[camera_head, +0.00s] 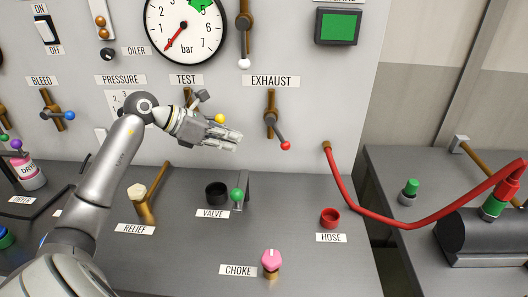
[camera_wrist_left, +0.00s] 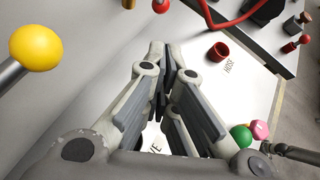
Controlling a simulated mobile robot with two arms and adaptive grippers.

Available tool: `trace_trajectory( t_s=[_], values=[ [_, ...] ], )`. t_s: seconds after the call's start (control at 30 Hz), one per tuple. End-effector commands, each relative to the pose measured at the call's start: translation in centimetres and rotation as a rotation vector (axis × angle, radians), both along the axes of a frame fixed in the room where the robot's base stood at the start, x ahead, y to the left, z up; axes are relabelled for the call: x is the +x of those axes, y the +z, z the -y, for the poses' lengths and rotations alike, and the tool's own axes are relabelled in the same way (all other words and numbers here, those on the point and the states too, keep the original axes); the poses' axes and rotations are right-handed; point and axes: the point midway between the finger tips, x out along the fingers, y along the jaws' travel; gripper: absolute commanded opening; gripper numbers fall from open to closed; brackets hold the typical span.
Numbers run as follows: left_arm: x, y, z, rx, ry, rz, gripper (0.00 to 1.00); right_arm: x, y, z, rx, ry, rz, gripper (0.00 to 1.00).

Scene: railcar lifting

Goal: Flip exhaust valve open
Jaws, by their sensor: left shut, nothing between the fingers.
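The exhaust valve (camera_head: 271,118) is a brass fitting on the grey panel under the EXHAUST label (camera_head: 271,81). Its grey lever slants down and right to a red ball (camera_head: 286,146). In the left wrist view a red ball (camera_wrist_left: 160,5) shows at the top edge, beyond the fingertips. My left gripper (camera_head: 238,138) is shut and empty, left of the exhaust lever and apart from the red ball. Its closed fingers also show in the left wrist view (camera_wrist_left: 170,52).
The test valve's yellow ball (camera_head: 219,118) is close beside my left gripper. Below stand a black cup (camera_head: 216,194), a green ball (camera_head: 237,194), a pink knob (camera_head: 271,259) and a red cup (camera_head: 330,217). A red hose (camera_head: 345,193) hangs right of the exhaust valve.

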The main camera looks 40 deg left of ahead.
Motion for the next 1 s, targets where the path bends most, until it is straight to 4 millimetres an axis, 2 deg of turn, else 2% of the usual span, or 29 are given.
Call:
trace_trajectory(
  t_s=[0.17,0.57,0.77,1.0],
  values=[
    [-0.8,-0.9,-0.9,0.046,0.008,-0.050,0.00,0.0,-0.2,0.0,-0.001,0.000,0.000,0.00],
    [-0.6,-1.0,-0.7,0.044,0.008,-0.052,0.00,0.0,0.0,0.4,-0.005,0.002,0.000,0.00],
    [1.3,-2.4,0.6,0.039,0.007,-0.051,0.00,0.0,1.2,0.4,-0.004,0.002,-0.001,0.00],
    [4.7,-5.6,3.0,0.038,0.007,-0.053,0.00,-0.1,3.1,0.4,-0.004,0.002,-0.001,0.00]
  ],
)
